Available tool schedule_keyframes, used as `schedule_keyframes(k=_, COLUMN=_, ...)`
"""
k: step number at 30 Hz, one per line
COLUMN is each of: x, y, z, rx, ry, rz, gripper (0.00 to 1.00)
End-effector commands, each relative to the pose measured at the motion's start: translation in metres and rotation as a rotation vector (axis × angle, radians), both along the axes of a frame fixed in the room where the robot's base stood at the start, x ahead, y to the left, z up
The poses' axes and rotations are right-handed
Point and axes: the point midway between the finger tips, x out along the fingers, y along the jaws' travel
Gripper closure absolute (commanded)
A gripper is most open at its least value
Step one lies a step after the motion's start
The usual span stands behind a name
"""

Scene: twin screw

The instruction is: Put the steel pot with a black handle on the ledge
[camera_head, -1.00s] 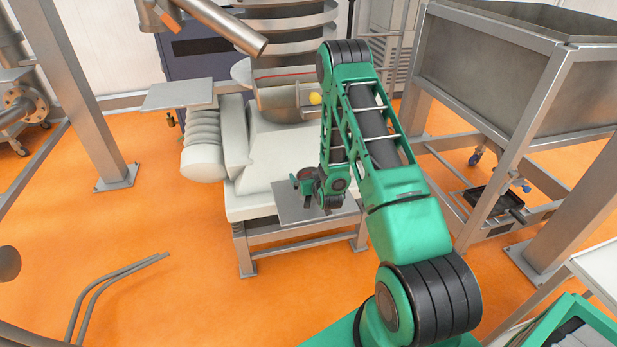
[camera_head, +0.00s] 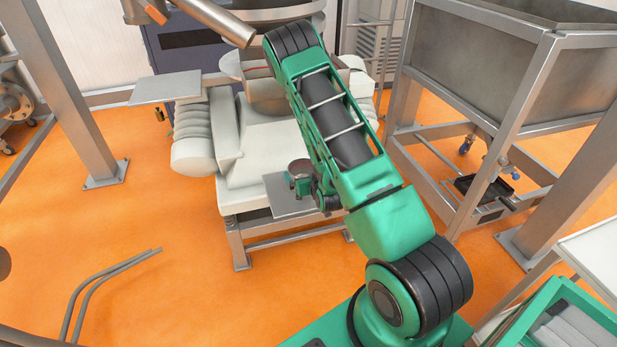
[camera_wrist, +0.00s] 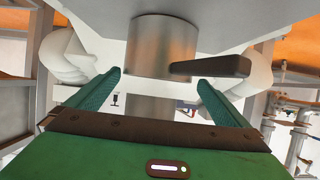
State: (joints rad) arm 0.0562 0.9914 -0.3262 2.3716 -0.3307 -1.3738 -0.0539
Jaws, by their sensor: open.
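The steel pot (camera_wrist: 160,42) is in the wrist view, straight ahead, with its black handle (camera_wrist: 212,67) sticking out to the right. My gripper (camera_wrist: 159,79) is open; its two green fingers point toward the pot, one to each side, with visible gaps. The handle reaches across near the right fingertip. In the head view the pot (camera_head: 300,167) shows as a small round vessel beside my gripper (camera_head: 303,185), over the front grey plate (camera_head: 284,208). Whether it stands on that plate is hard to tell. A second grey plate, a ledge (camera_head: 165,88), juts out at the left of the machine.
The pale machine body (camera_head: 262,150) stands behind the front plate, with a ribbed cylinder (camera_head: 191,140) at its left. A steel pipe (camera_head: 215,20) hangs above. A large hopper frame (camera_head: 545,65) stands at right. The orange floor at left is mostly open.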

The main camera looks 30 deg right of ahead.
Motion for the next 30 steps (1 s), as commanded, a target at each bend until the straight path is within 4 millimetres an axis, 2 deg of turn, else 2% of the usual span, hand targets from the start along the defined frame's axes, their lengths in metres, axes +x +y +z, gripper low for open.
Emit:
schedule_keyframes(k=4, x=-0.006, y=0.004, z=0.006, rx=-0.005, ry=-0.004, rz=0.003, gripper=0.00)
schedule_keyframes(k=15, x=-0.027, y=0.008, z=0.008, rx=-0.002, ry=0.005, rz=0.002, gripper=0.00)
schedule_keyframes(k=30, x=-0.034, y=0.008, z=0.018, rx=0.002, ry=0.000, rz=-0.004, gripper=0.00)
